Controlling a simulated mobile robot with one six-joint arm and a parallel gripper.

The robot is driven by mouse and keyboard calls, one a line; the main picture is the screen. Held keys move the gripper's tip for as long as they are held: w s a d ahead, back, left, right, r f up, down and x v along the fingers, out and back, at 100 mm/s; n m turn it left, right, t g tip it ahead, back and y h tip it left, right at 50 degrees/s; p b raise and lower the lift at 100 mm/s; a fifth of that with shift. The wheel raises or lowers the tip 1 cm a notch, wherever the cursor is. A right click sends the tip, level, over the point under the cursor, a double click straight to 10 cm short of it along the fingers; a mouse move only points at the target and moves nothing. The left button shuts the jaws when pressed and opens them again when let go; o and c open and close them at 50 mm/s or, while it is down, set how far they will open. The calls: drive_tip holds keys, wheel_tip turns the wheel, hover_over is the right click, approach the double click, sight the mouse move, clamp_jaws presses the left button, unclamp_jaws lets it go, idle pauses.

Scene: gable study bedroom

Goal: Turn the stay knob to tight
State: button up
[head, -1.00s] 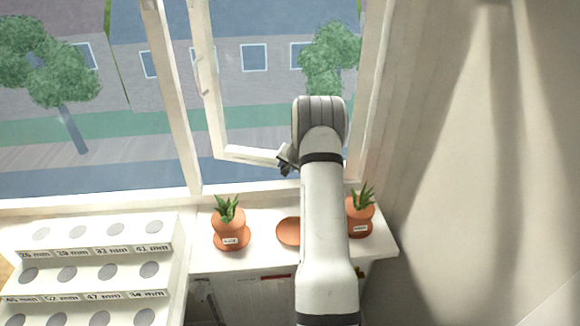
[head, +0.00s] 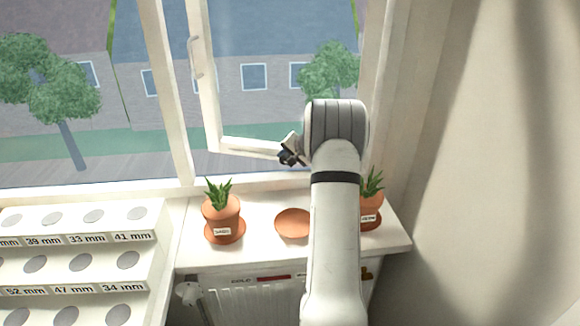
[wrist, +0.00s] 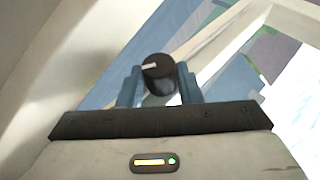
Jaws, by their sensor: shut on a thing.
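The stay knob (wrist: 160,75) is a dark round knob with a white pointer line, seen in the wrist view. The line points to the left, tilted slightly down. My gripper (wrist: 160,91) has its two blue fingers on either side of the knob and is shut on it. In the head view my gripper (head: 288,154) is at the end of the pale lower rail of the window sash (head: 250,147), which stands open at an angle. My arm hides part of that area, and the knob is too small to make out there. No tight marking is readable.
On the sill (head: 258,250) below stand a left potted plant (head: 222,210), an empty terracotta saucer (head: 293,223) and a right potted plant (head: 370,207), partly behind my arm. A stepped white rack (head: 75,265) with round discs fills the lower left. A curtain (head: 480,160) hangs at right.

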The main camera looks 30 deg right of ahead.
drive_tip(key=shift+s+d+f, duration=0.1)
drive_tip(key=shift+s+f, duration=0.05)
drive_tip(key=shift+f, duration=0.05)
drive_tip(key=o, duration=1)
drive_tip(key=shift+r, duration=0.1)
drive_tip(key=b+v, duration=0.1)
drive_tip(key=v, duration=0.6)
drive_tip(key=shift+s+r, duration=0.25)
drive_tip(key=shift+s, duration=0.05)
